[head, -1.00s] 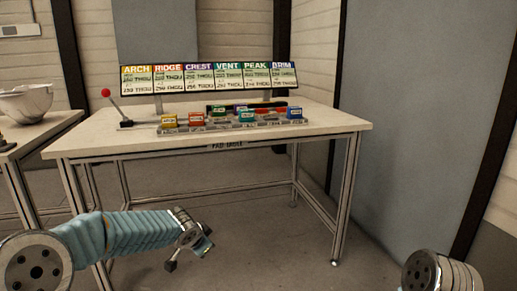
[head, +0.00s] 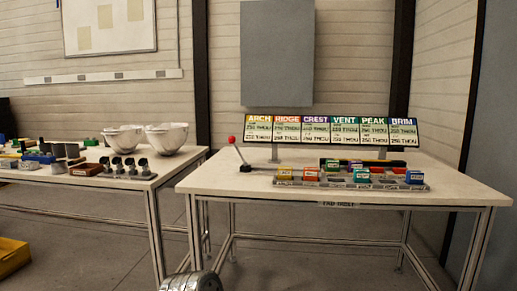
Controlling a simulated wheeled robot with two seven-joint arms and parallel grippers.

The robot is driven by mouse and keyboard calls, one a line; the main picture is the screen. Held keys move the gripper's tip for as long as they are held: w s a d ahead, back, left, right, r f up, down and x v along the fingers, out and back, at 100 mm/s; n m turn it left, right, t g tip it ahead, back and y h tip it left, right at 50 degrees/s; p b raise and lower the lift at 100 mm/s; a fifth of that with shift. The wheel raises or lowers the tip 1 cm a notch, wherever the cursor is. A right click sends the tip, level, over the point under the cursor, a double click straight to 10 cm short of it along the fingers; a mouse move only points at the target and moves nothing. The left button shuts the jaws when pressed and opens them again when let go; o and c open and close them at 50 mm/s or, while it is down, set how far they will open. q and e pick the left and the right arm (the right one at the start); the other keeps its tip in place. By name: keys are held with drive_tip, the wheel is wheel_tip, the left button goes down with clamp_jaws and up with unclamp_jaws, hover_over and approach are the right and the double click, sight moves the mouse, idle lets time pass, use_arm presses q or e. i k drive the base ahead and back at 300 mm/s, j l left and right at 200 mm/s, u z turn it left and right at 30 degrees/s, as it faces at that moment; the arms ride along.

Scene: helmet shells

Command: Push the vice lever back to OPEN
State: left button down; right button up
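A lever with a red ball knob (head: 232,139) stands at the left end of the pad table. Its rod leans up and to the left from a small dark base (head: 245,168). No OPEN marking can be read at this distance, and no vice jaws can be made out beside it. Neither of my grippers is in view. Only a rounded link of my own arm shows at the bottom edge.
The pad table (head: 215,180) holds a rack of coloured blocks (head: 350,181) and a sign board (head: 331,131). A yellow bin (head: 12,258) is on the floor. A floor gap separates the tables.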

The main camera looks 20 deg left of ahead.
sight(232, 140)
drive_tip(key=i+j, duration=0.1)
drive_tip(key=j, duration=0.85)
drive_tip(key=i+j, duration=0.15)
drive_tip(key=j, duration=0.3)
drive_tip(key=i+j, duration=0.1)
drive_tip(key=j, duration=0.4)
